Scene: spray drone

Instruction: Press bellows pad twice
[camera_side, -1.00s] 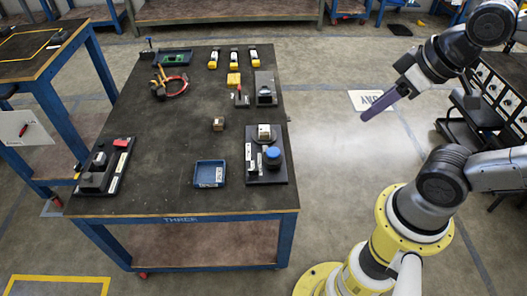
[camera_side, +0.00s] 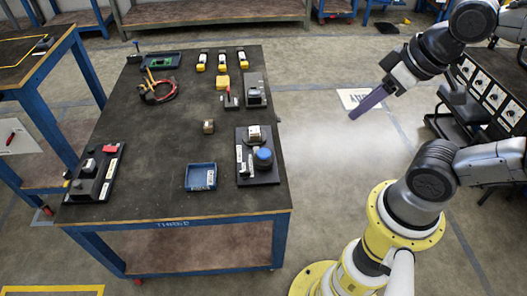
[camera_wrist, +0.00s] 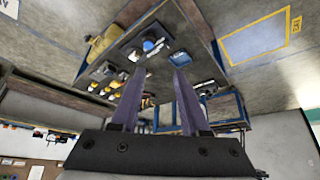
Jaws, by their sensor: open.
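In the side view, a round blue pad (camera_side: 263,157), which looks like the bellows pad, sits on a black base plate (camera_side: 262,177) near the table's right edge. It also shows in the wrist view (camera_wrist: 149,45), far off between and beyond my fingertips. Beside it on the plate are a pale-topped block (camera_side: 254,134) and white-labelled parts. My gripper (camera_side: 351,117), with purple fingers, hangs over the floor right of the table, well apart from the pad. In the wrist view its fingers (camera_wrist: 160,72) stand apart with nothing between them.
The middle is mostly clear.

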